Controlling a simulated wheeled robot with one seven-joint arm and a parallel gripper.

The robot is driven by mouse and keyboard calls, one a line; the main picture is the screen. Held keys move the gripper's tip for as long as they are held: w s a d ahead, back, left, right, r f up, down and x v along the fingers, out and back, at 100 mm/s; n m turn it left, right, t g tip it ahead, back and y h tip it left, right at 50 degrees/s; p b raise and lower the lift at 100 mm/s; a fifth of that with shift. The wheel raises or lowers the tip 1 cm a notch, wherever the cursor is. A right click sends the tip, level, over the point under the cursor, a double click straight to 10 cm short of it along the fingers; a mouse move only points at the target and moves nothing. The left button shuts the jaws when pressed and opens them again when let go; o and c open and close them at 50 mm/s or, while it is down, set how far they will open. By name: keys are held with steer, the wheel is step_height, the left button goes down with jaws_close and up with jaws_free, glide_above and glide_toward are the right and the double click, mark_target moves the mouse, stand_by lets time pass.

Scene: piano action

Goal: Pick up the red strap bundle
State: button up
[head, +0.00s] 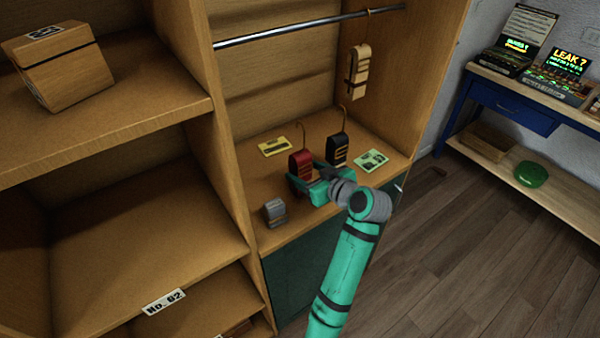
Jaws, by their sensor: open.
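The red strap bundle (301,162) stands upright on the cabinet shelf, with a thin hook rising from its top. My gripper (301,184) is open right at the bundle's near side, low and close to its base. One finger lies to the left of the bundle and the other reaches past its right side. The gripper hides the bundle's lower part, and I cannot tell whether the fingers touch it.
A black bundle (337,150) with a hook stands just right of the red one. A grey bundle (275,212) sits front left. Yellow (275,146) and green (371,160) cards lie flat. A tan bundle (359,70) hangs from the rod (300,28) above.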

mark_target(294, 167)
steer(key=x, duration=0.5)
steer(key=shift+w+a, duration=0.15)
steer(key=shift+a, duration=0.35)
steer(key=c, duration=1.3)
